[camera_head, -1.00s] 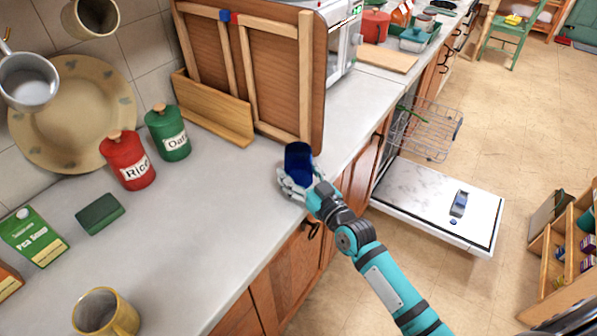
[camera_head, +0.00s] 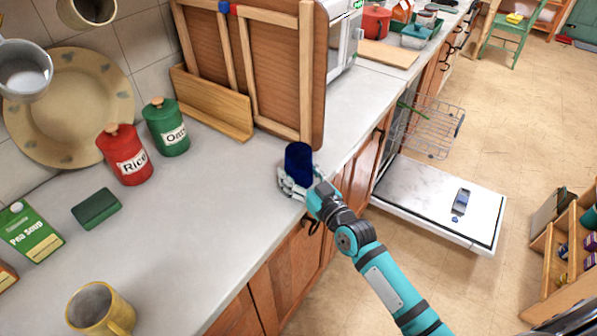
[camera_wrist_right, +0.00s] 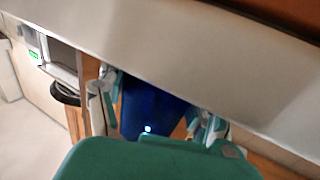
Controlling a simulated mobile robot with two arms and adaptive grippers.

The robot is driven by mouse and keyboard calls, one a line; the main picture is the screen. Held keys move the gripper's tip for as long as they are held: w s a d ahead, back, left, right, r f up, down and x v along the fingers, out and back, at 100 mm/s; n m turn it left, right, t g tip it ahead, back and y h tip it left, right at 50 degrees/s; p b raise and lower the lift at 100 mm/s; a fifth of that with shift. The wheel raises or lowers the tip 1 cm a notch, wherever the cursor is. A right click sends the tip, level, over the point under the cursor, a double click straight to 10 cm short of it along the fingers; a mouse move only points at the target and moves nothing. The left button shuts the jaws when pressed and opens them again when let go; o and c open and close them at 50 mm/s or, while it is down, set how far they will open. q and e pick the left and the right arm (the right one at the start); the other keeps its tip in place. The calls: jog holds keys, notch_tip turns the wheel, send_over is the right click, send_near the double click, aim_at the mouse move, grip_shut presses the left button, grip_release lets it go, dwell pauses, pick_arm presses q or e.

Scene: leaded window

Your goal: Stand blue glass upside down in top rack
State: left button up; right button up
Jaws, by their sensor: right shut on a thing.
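The blue glass (camera_head: 299,162) is upright at the front edge of the grey counter. My right gripper (camera_head: 297,187) is shut on its lower part. In the right wrist view the blue glass (camera_wrist_right: 150,108) stands between the two fingers (camera_wrist_right: 158,110). Whether its base touches the counter is hard to tell. The dishwasher's wire rack (camera_head: 432,128) is pulled out to the right, above the open dishwasher door (camera_head: 430,200). The rack looks mostly empty. My left gripper is not in view.
A wooden framed panel (camera_head: 275,75) stands on the counter behind the glass. A red canister (camera_head: 127,160), a green canister (camera_head: 167,130), a sponge (camera_head: 96,208) and a yellow mug (camera_head: 100,310) are to the left. The middle of the counter is clear.

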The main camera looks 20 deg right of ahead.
jog(key=shift+f, duration=0.1)
jog(key=o, duration=1.5)
jog(key=shift+c, duration=0.2)
jog(key=shift+s, duration=0.15)
